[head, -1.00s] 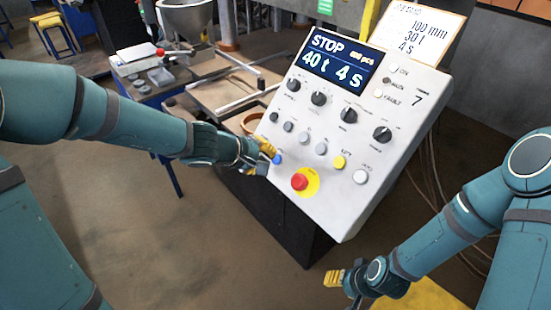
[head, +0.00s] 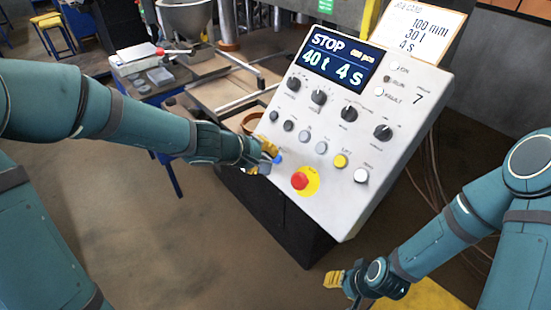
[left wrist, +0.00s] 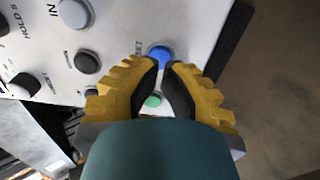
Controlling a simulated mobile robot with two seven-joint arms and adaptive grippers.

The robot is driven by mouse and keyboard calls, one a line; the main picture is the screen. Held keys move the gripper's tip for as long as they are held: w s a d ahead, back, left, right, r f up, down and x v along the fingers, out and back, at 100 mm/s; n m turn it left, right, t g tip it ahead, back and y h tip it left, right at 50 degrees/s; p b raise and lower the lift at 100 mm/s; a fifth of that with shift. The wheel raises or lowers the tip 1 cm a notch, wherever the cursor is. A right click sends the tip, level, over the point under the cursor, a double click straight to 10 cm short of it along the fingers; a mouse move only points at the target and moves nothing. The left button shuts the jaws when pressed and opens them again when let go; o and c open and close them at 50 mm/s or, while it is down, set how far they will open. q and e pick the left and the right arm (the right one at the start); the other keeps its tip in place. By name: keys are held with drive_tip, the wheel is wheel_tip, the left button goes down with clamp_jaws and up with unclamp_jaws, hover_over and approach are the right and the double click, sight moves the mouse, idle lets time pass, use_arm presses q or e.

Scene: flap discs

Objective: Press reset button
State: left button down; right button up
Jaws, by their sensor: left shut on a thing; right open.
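The control panel (head: 330,200) is a tilted white face with buttons and knobs. The blue button (head: 279,158) is at its lower left edge; in the left wrist view the blue button (left wrist: 160,56) shows just beyond my fingertips, beside a partly hidden label ending in "ET". My left gripper (head: 268,156) is closed at the blue button, its yellow-backed fingers (left wrist: 161,66) meeting its near edge; the exact contact is hidden. A green button (left wrist: 153,100) shows between the fingers. My right gripper (head: 334,279) is open and empty, low and away from the panel.
A red emergency button (head: 299,180) on a yellow disc, a yellow button (head: 340,160) and several knobs sit nearby. The display (head: 339,58) reads "STOP", "40 t 4 s". A note (head: 419,27) stands above the panel.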

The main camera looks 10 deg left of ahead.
use_arm(q)
drive_tip(key=shift+b+x, duration=1.1)
drive_tip(key=shift+x, duration=0.25)
idle(0.8)
drive_tip(key=shift+s+a+r+p, duration=0.35)
drive_tip(key=shift+r+p, duration=0.1)
drive_tip(key=shift+r, duration=0.05)
drive_tip(key=p+v, duration=0.3)
drive_tip(key=v, duration=0.3)
drive_tip(key=shift+s, duration=0.25)
drive_tip(key=shift+a+r, duration=0.1)
idle(0.6)
drive_tip(key=s+d+f+m+g+b, duration=0.1)
drive_tip(key=s+f+m+g+b, duration=0.1)
drive_tip(key=f, duration=1)
drive_tip(key=s+d+f+m+g+y+b, duration=0.1)
drive_tip(key=s+d+f+m+g+b, duration=0.1)
drive_tip(key=s+f, duration=0.5)
drive_tip(key=s+d+f+m+g+y+b, duration=0.1)
drive_tip(key=s+d+f+m+b, duration=0.1)
drive_tip(key=f, duration=1.5)
drive_tip(key=s+m+b, duration=0.1)
drive_tip(key=s+m, duration=0.1)
drive_tip(key=shift+s+f+m+g, duration=0.3)
drive_tip(key=shift+s+f+g, duration=0.05)
drive_tip(key=shift+g, duration=0.05)
